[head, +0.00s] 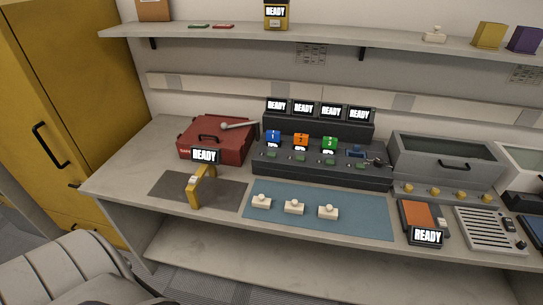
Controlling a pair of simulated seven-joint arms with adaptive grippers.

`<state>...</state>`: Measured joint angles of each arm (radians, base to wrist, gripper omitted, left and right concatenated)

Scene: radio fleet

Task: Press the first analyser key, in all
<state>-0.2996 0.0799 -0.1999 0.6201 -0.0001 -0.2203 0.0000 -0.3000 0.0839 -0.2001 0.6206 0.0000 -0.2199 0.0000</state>
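A dark console (320,174) stands at the back of the bench with a row of screens reading READY; the leftmost screen is lit (277,105). Its bays hold a blue unit marked 1 (272,136), an orange unit marked 2 (301,140) and a green unit marked 3 (330,143). The rightmost bay shows a dark blue part (355,151). Small green keys line the console's front, the leftmost (275,155) below unit 1. No label names the analyser. Neither gripper is in the head view.
A blue mat (345,225) holds three cream knobbed pieces. A yellow stand reading READY (195,190) is on a dark mat. A red case (212,143) is at left, a grey bin (450,155) at right. An orange-topped device (418,215) sits front right. A shelf (350,40) overhangs.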

